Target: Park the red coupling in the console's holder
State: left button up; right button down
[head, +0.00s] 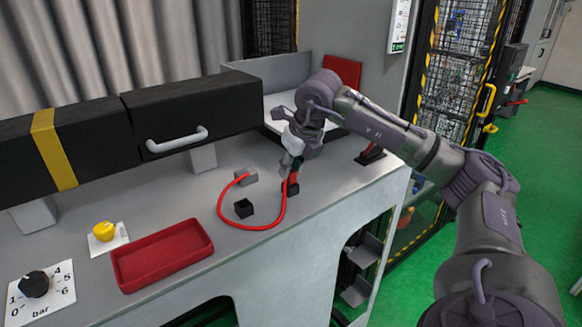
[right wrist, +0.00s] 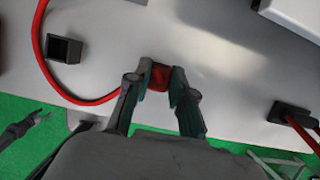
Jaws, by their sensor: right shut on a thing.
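My right gripper (head: 290,168) is shut on the red coupling (right wrist: 160,76), just above the console top. The fingers hide its sides in the right wrist view, and a red part with a black lower end shows under them in the head view. A red hose (head: 222,204) loops from a grey block (head: 246,176) round to the coupling. A black square socket (head: 244,208), which looks like the holder, stands left of the gripper; its open hollow shows in the right wrist view (right wrist: 65,50).
A red tray (head: 162,256), a yellow knob (head: 104,231) and a black bar dial (head: 34,284) sit on the left. A black drawer unit (head: 190,115) hangs behind. A black-based red part (head: 370,155) stands to the right. The console's front edge is close.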

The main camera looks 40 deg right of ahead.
jog(key=shift+f, duration=0.15)
jog(key=c, duration=0.9)
grip_release()
jog(key=v, duration=1.2)
